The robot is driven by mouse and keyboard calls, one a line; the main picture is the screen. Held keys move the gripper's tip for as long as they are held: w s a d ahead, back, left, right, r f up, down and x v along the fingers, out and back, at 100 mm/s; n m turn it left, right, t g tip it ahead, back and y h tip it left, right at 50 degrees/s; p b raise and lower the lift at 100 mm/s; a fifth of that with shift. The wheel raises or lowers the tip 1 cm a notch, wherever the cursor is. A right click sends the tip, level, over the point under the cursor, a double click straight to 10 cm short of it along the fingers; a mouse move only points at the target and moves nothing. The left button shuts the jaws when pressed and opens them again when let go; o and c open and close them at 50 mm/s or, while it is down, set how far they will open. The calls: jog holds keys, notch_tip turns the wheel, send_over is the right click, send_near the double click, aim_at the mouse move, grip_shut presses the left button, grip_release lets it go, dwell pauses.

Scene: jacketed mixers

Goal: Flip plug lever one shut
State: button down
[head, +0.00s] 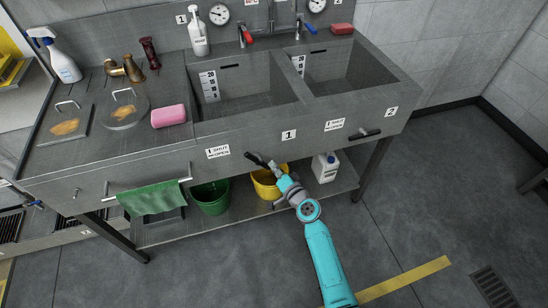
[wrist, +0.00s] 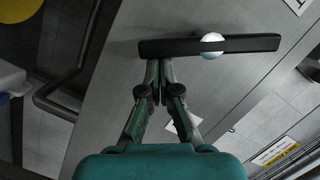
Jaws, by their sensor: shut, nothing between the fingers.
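Plug lever one (head: 252,157) is a dark lever on the front panel of the sink unit, below the plate marked 1 (head: 289,135). In the wrist view the lever (wrist: 258,43) is a long black bar with a pale round knob on it. My gripper (head: 271,165) is at the lever in the head view and partly covers it. In the wrist view my gripper (wrist: 159,66) has its fingertips together just below the bar's left part. I cannot tell if they touch it. Nothing is held.
A second black lever (head: 365,134) sits farther right near plate 2 (head: 391,112). A yellow bucket (head: 265,188), a green bucket (head: 210,203) and a white jug (head: 325,168) stand on the lower shelf. A green towel (head: 152,200) hangs at left. The floor at right is mostly clear.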

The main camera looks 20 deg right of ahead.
jog(key=f+m, duration=0.1)
jog(key=m, duration=0.1)
jog(key=a+m, duration=0.1)
jog(key=shift+a+f+m+t+y, duration=0.15)
jog(key=shift+f+m+t+y, duration=0.2)
jog(key=shift+m+t+y, duration=0.05)
jog(key=shift+a+f, duration=0.3)
jog(key=shift+a, duration=0.15)
jog(key=shift+a+f, duration=0.1)
jog(key=shift+a, duration=0.1)
jog(key=shift+d, duration=0.1)
jog(key=s+d, duration=0.6)
jog(key=s, duration=0.3)
jog(key=shift+s+d, duration=0.25)
jog(key=shift+s, duration=0.1)
dwell(0.5)
